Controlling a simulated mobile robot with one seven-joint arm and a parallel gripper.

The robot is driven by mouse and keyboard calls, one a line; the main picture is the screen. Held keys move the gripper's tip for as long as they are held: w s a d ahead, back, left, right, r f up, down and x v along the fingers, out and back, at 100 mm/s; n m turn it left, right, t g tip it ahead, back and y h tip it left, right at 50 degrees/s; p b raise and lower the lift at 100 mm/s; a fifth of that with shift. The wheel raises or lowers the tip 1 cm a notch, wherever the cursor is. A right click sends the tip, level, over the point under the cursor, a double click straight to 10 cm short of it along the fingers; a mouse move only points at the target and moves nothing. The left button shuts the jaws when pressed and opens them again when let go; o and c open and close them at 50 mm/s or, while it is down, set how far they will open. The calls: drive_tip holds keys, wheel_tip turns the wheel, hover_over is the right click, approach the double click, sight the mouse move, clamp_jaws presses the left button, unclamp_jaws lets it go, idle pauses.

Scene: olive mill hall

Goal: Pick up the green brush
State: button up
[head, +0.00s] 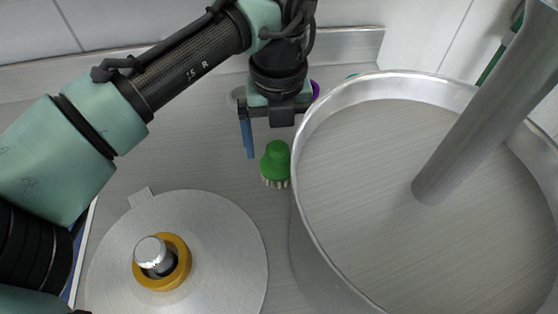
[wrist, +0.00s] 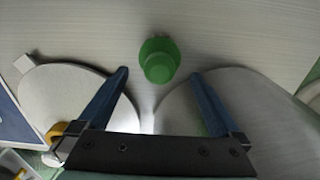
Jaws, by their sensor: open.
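The green brush (head: 275,163) stands on the metal counter with its bristles down and its rounded green knob up, close against the left side of the large metal vat. In the wrist view the brush (wrist: 159,60) shows from above, ahead of the fingertips and roughly centred between them. My gripper (wrist: 160,73) is open and empty, with its two blue fingers spread apart. In the head view my gripper (head: 262,152) hangs above and behind the brush; one blue finger shows clearly left of it, and the other is hidden, apparently behind the vat's rim.
A large round metal vat (head: 306,160) with a thick slanting post (head: 480,115) fills the right side. A round metal disc (head: 225,235) with a yellow ring (head: 178,277) and a knob lies front left. A purple item (head: 315,89) shows partly behind my gripper. Bare counter lies left of the brush.

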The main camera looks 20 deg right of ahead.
sight(278, 163)
drive_tip(key=f, duration=0.6)
drive_tip(key=shift+w+f+b, duration=0.3)
drive_tip(key=shift+f+b, duration=0.05)
drive_tip(key=shift+b, duration=0.05)
drive_tip(key=c, duration=1.3)
wheel_tip(278, 163, up, 10)
drive_tip(key=shift+r+p, duration=0.1)
drive_tip(key=shift+p, duration=0.6)
